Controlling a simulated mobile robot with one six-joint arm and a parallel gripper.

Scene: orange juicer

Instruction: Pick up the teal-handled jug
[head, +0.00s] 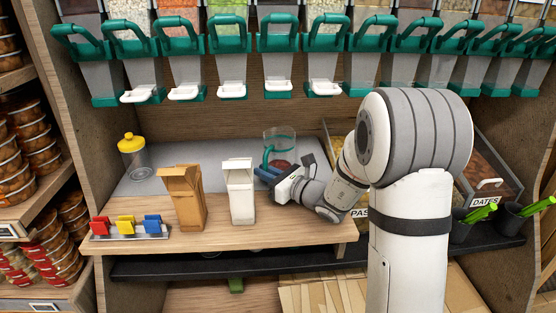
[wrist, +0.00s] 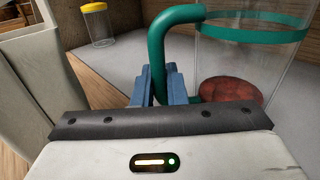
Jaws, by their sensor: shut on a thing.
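The teal-handled jug (head: 284,146) is a clear vessel with a teal rim band and a teal handle. It stands on the grey surface at the back of the wooden counter, with something reddish-brown showing at its bottom. In the wrist view the jug (wrist: 255,60) fills the right side, with the handle (wrist: 157,50) toward me. My gripper (head: 266,173) reaches in from the right in front of the jug. Its blue fingers (wrist: 166,88) are closed around the upright part of the handle. The jug looks upright; whether its base touches the surface is hard to tell.
A white carton (head: 241,194) stands just left of my gripper, with a brown carton (head: 184,200) beyond it. A yellow-lidded jar (head: 133,157) stands at the back left. Coloured clips (head: 126,226) sit at the front left. Teal-handled dispensers (head: 280,75) hang above.

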